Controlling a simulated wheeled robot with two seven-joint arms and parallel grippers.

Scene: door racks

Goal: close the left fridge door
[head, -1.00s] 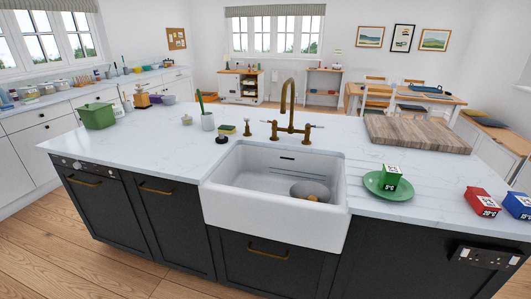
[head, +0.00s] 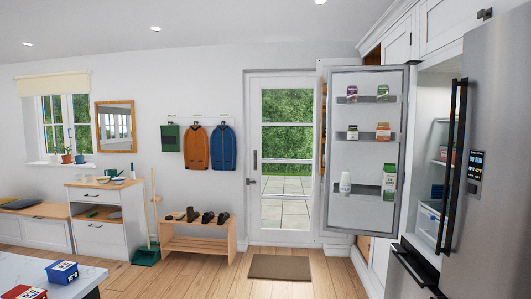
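The left fridge door (head: 344,212) stands wide open at the right of the head view. Its inner side faces me, with shelves holding several jars, a white cup stack (head: 345,182) and a green-and-white carton (head: 389,181). The open fridge interior (head: 433,130) shows between this door and the shut right fridge door (head: 500,160). A long dark vertical handle (head: 453,165) shows by the right door's edge. Neither of my grippers is in view.
A grey freezer drawer (head: 412,270) is below the fridge. The counter corner (head: 50,270) with red and blue boxes is at lower left. A shoe rack (head: 198,240) and a doormat (head: 280,267) are near the glazed door. Wooden floor between is clear.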

